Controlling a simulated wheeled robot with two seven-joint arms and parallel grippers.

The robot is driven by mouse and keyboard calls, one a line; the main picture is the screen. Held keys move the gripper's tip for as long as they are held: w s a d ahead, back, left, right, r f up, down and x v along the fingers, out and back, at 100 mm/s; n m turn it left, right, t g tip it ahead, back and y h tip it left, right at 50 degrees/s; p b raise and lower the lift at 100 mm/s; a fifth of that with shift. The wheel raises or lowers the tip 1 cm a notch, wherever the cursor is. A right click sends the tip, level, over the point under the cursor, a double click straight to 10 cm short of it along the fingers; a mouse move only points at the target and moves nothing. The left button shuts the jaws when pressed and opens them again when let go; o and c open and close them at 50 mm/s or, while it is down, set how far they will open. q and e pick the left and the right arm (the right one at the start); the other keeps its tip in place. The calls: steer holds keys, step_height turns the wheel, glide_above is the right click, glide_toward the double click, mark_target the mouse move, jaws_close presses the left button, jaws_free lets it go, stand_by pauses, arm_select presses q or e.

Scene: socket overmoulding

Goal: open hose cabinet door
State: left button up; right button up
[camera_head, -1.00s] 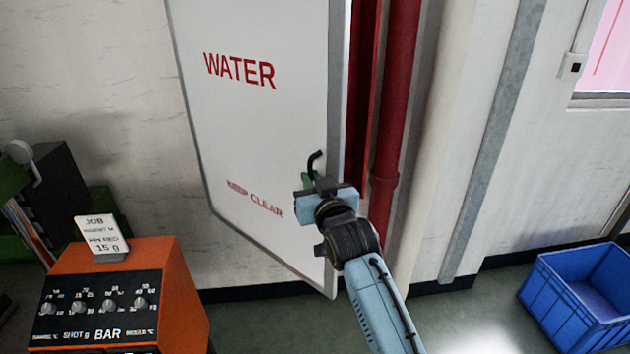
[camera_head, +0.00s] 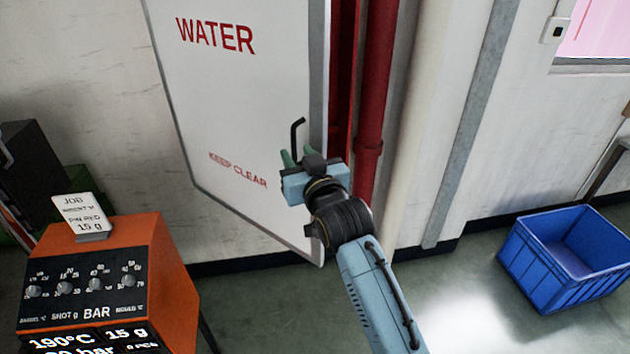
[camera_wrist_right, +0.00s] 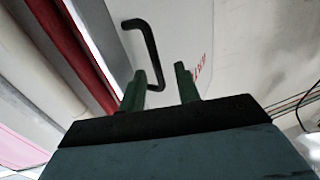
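The white hose cabinet door (camera_head: 235,100), marked WATER and KEEP CLEAR, stands ajar in the head view, with a gap along its right edge showing the red inside. Its bent black handle (camera_head: 297,135) is near that edge; it also shows in the wrist view (camera_wrist_right: 148,45). My right gripper (camera_head: 294,156) is just below the handle. In the wrist view its green fingers (camera_wrist_right: 160,85) are apart, and the handle's lower end appears between them, close to the left finger. Contact cannot be told. My left gripper is not in view.
An orange machine (camera_head: 170,275) with dials and a job card (camera_head: 80,215) stands at lower left. A red pipe (camera_head: 375,95) runs down right of the door. A blue crate (camera_head: 565,262) sits on the floor at right. Floor between is clear.

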steer(key=b+v, duration=0.1)
steer(key=v, duration=0.8)
steer(key=shift+s, duration=0.25)
steer(key=shift+d, duration=0.1)
